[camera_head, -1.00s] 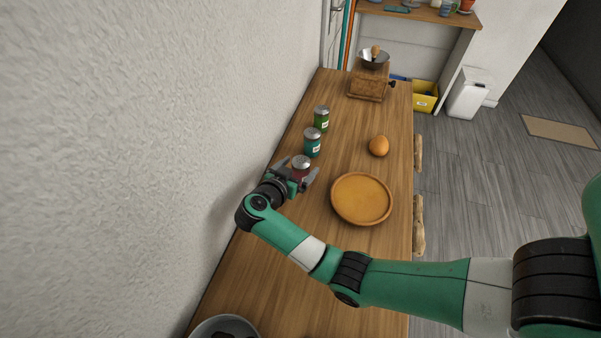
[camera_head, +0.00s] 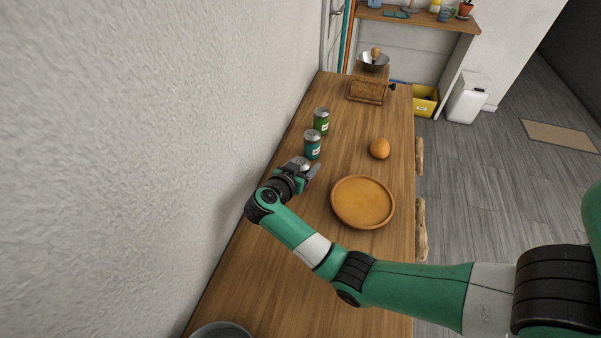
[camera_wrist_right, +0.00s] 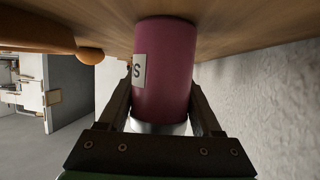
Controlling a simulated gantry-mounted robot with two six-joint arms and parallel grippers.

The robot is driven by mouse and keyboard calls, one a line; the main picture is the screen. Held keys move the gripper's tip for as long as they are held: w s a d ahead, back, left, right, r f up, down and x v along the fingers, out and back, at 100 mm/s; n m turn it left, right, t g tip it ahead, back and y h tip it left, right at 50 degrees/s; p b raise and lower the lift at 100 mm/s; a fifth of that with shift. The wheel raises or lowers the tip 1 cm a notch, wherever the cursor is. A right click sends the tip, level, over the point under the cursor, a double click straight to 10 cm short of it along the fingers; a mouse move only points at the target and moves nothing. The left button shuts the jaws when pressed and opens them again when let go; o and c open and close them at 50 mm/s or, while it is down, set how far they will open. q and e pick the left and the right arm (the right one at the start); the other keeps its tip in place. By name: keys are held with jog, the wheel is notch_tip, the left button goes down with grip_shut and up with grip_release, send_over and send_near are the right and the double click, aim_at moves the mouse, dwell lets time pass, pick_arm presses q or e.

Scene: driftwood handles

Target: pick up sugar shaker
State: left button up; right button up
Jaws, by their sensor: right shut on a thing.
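A maroon shaker with a silver lid and a white label showing an "S" (camera_wrist_right: 165,70) fills the middle of the right wrist view. Its base appears at or close to the wooden surface; I cannot tell whether it touches. My right gripper (camera_head: 308,170) is shut on it, with one finger on each side. In the head view only the shaker's silver top (camera_head: 302,162) shows, and the gripper hides its body. My left gripper is not in view.
A teal shaker (camera_head: 312,149) stands just beyond the gripper, with a green shaker (camera_head: 321,122) behind it. A round wooden plate (camera_head: 362,202) and an orange-brown egg-shaped object (camera_head: 380,148) lie to the right. The wall (camera_head: 130,150) runs close along the table's left side.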

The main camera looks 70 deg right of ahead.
jog(key=shift+r, duration=0.1)
jog(key=shift+r+p, duration=0.3)
jog(key=shift+p, duration=0.05)
jog(key=r+p, duration=0.3)
jog(key=r, duration=0.1)
jog(key=shift+s+a, duration=0.25)
jog(key=shift+a, duration=0.05)
jog(key=s+a+r+p, duration=0.7)
jog(key=s+a+r, duration=0.1)
jog(key=s+a, duration=0.1)
jog(key=shift+s+p, duration=0.35)
jog(key=shift+s, duration=0.05)
jog(key=shift+r, duration=0.1)
jog(key=o, duration=0.9)
grip_shut()
